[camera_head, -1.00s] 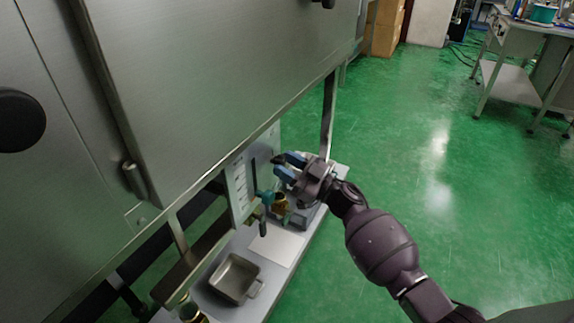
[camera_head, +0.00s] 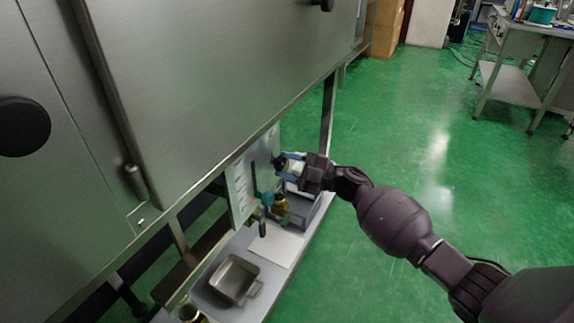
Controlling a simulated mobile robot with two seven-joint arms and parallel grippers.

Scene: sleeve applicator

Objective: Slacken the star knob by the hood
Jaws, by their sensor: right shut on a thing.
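The steel hood (camera_head: 215,80) fills the upper left of the head view. Below its lower edge is a pale upright panel (camera_head: 240,188). A small dark knob (camera_head: 279,160) sits at the right part of this panel. My right gripper (camera_head: 287,165) reaches in from the right, and its blue fingers are shut on the knob. The fingers partly cover the knob, so its star shape cannot be made out. My left gripper is not in view.
Below the panel, a teal clamp (camera_head: 265,197) and a brass-coloured fitting (camera_head: 280,204) stand close under my right gripper. A metal pan (camera_head: 235,277) lies on the grey bench shelf (camera_head: 262,300).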

